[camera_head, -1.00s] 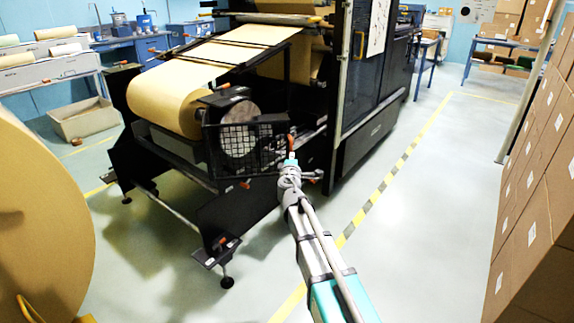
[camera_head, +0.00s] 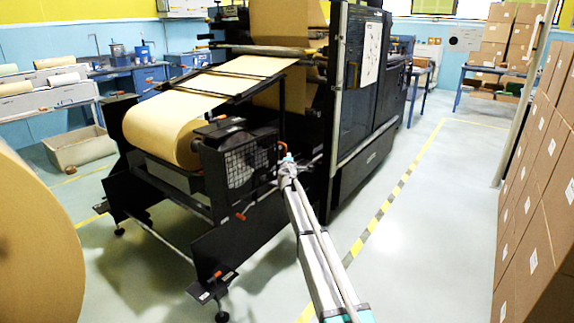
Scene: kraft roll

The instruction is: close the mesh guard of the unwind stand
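The mesh guard (camera_head: 248,168) is a black framed grid on the near side of the unwind stand (camera_head: 175,225). It stands upright in front of the round grey end of the roll's shaft. My gripper (camera_head: 288,160) is at the far end of my arm, beside this handle and the guard's right edge. The fingers are too small and partly hidden, so I cannot tell whether they touch or hold the handle. Whether the guard sits fully against its frame is also unclear.
The kraft roll (camera_head: 160,135) feeds paper up into the black machine (camera_head: 362,100). Another large roll (camera_head: 35,250) stands at the left edge. Stacked cartons (camera_head: 540,210) line the right side. The floor between the machine and cartons is clear, with a striped line (camera_head: 380,212).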

